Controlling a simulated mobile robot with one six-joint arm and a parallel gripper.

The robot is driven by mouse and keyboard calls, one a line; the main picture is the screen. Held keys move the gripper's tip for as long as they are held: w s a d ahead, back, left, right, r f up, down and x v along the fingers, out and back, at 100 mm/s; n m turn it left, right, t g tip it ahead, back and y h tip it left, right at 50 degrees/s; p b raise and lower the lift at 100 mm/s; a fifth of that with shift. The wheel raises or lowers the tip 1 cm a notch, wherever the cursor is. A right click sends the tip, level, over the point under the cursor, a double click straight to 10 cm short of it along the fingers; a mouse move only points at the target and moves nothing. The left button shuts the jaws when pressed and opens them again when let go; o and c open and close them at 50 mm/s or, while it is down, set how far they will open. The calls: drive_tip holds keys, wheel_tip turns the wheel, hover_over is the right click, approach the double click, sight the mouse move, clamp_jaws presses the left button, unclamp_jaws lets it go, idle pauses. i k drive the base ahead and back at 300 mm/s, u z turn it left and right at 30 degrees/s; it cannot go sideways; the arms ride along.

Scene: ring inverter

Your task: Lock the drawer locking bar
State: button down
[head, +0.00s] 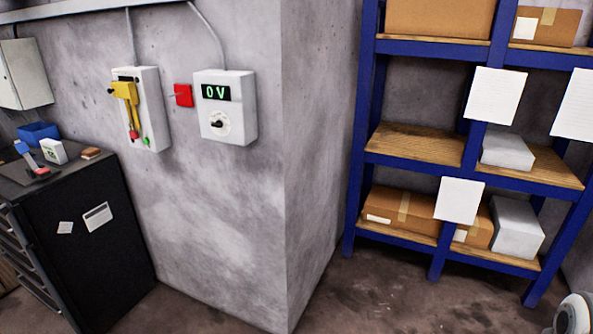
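The black drawer cabinet (105,255) stands at the left against the wall. Its drawer fronts (22,258) show only as a narrow, steeply angled strip at the left edge. I cannot make out a locking bar there, nor whether any bar is locked. My gripper is not in view. A rounded white and grey part at the bottom right corner looks like my arm, but its fingers do not show.
On the cabinet top are a blue bin (38,133), a white box (54,151) and a red-and-blue tool (34,162). The wall holds a yellow-levered box (150,90) and a "0 V" dial box (240,120). Blue shelving (420,172) stands right. Floor (350,308) is clear before it.

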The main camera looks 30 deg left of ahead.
sight(28, 247)
drive_tip(key=u, duration=3.25)
drive_tip(key=i, duration=1.2)
drive_tip(key=z, duration=0.7)
drive_tip(key=i, duration=1.35)
drive_tip(key=u, duration=0.05)
